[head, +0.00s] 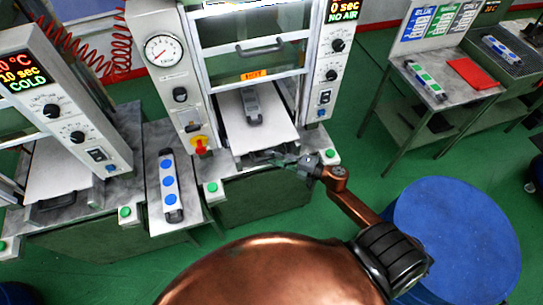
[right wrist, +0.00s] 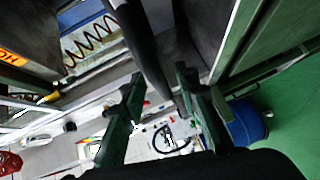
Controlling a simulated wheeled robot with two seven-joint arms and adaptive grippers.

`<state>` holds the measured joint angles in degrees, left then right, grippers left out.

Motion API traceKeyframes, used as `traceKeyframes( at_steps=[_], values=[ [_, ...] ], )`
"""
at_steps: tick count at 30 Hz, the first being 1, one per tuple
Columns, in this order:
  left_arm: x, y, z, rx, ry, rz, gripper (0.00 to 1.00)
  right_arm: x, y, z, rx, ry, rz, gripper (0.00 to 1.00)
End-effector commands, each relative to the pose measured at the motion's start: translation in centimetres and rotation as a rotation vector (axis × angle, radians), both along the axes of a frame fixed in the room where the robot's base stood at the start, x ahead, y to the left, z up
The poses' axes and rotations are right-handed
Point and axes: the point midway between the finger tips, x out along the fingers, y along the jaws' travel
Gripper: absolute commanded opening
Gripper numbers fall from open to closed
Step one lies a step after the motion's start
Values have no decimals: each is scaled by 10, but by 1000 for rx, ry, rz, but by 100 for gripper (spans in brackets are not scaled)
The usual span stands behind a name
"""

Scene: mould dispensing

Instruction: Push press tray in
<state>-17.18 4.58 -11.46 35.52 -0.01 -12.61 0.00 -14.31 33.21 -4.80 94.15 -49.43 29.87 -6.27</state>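The press tray (head: 272,132) is a white plate pulled partly out of the front of the middle press (head: 160,20). A grey mould (head: 252,105) lies on it, toward the back. A dark handle sits at the tray's front edge. My right gripper (head: 282,160) is at this front edge, by the handle. In the right wrist view the gripper's two fingers (right wrist: 158,78) stand apart, with a dark bar (right wrist: 148,52) showing between and beyond them. I cannot tell whether they touch it. My left gripper is not in view.
A second press (head: 75,100) stands at the left with its own white tray (head: 60,170). A mould with blue dots (head: 168,185) lies on the counter between them. Green buttons (head: 211,188) flank the tray. A blue barrel (head: 455,240) and a side table (head: 450,90) are at right.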

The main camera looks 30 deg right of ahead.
Motion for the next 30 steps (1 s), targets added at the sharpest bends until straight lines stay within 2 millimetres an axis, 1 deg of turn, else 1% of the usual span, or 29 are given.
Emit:
traceKeyframes(
  at_steps=[3, 11, 24, 30],
  values=[
    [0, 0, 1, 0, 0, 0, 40, 6, 4, -1, 0, 0, 1, 29],
    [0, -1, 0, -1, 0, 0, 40, 8, 6, -1, -1, 0, 2, 29],
    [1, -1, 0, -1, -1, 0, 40, 7, 5, -1, 0, 1, 2, 0],
    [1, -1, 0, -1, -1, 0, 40, 7, 5, -1, 0, 1, 2, 0]
  ],
)
